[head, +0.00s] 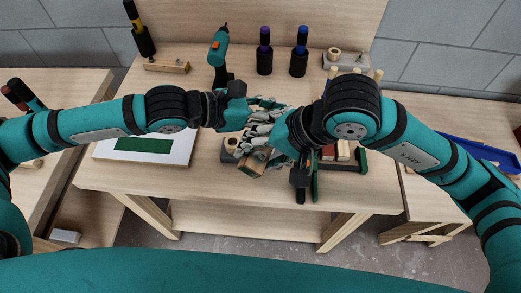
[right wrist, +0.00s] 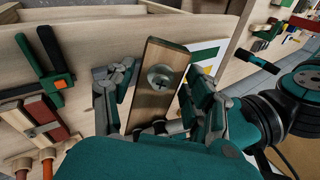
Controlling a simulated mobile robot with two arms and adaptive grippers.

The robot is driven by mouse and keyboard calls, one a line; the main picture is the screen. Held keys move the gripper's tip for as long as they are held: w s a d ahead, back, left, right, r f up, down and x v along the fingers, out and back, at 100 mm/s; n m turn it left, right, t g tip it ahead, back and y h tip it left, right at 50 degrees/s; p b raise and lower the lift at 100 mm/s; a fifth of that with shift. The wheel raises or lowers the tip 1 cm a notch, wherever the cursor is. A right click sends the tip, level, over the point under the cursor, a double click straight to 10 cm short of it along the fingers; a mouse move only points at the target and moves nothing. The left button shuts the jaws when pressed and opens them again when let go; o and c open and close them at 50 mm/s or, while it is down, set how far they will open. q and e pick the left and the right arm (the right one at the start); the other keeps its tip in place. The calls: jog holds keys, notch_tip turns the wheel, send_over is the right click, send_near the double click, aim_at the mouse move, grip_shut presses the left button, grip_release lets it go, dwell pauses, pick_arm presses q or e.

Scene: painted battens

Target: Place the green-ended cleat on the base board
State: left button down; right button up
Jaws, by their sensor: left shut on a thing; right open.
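A wooden cleat (right wrist: 158,80) with a screw head in its face and a green edge at its far end stands between the fingers of my right gripper (right wrist: 158,92) in the right wrist view. Those fingers are apart, one on each side. In the head view my right gripper (head: 252,152) is close to my left gripper (head: 268,112), and the fingers overlap. My left gripper is shut on the cleat (head: 251,166), though its contact is largely hidden. The white base board (head: 104,152) with a green painted rectangle lies flat on the table, left of both grippers.
A teal drill (head: 218,48), a purple-handled driver (head: 264,52) and a blue-handled driver (head: 300,52) stand at the back. A wooden holder (head: 165,66) sits back left. A green clamp (right wrist: 45,62) and red-ended blocks (right wrist: 45,118) lie near my right gripper.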

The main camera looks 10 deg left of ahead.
jog(key=c, duration=0.8)
pick_arm(q)
jog(key=c, duration=1.8)
grip_release()
pick_arm(e)
jog(key=shift+c, duration=1)
pick_arm(q)
jog(key=o, duration=0.5)
jog(key=shift+o, duration=0.2)
